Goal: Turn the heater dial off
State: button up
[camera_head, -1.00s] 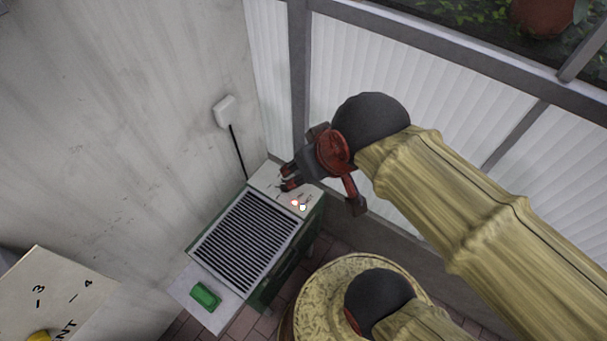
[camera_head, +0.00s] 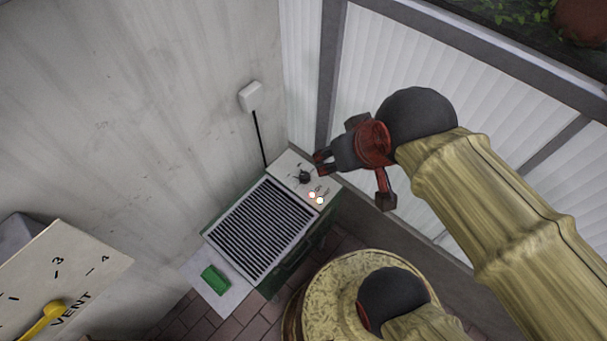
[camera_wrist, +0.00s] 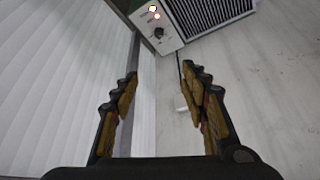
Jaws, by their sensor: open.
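The heater (camera_head: 262,228) is a low green box with a dark grille and a pale top, standing in the corner by the wall. Its dial (camera_head: 304,177) is a small black knob on the pale panel at the far end, beside two lit indicator lights (camera_head: 316,197). In the wrist view the dial (camera_wrist: 159,32) shows at the top, beyond the fingertips. My gripper (camera_head: 320,163) is open and empty, just right of the dial and apart from it. In the wrist view the gripper (camera_wrist: 164,85) has its fingers spread wide. The dial's exact setting is too small to read.
A white wall box (camera_head: 250,96) has a black cord running down behind the heater. A vent panel (camera_head: 75,270) with a yellow lever is at lower left. A ribbed window wall (camera_head: 400,70) stands at right.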

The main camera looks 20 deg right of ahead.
jog(key=m+g+p, duration=0.6)
jog(key=m, duration=0.1)
send_over(304, 176)
notch_tip(304, 176, down, 31)
jog(key=shift+s+r, duration=0.1)
jog(key=shift+r, duration=0.1)
jog(key=shift+w+m, duration=0.2)
jog(key=shift+m, duration=0.2)
notch_tip(304, 176, down, 8)
jog(key=shift+r+b, duration=0.15)
jog(key=shift+b, duration=0.9)
jog(key=shift+c, duration=1)
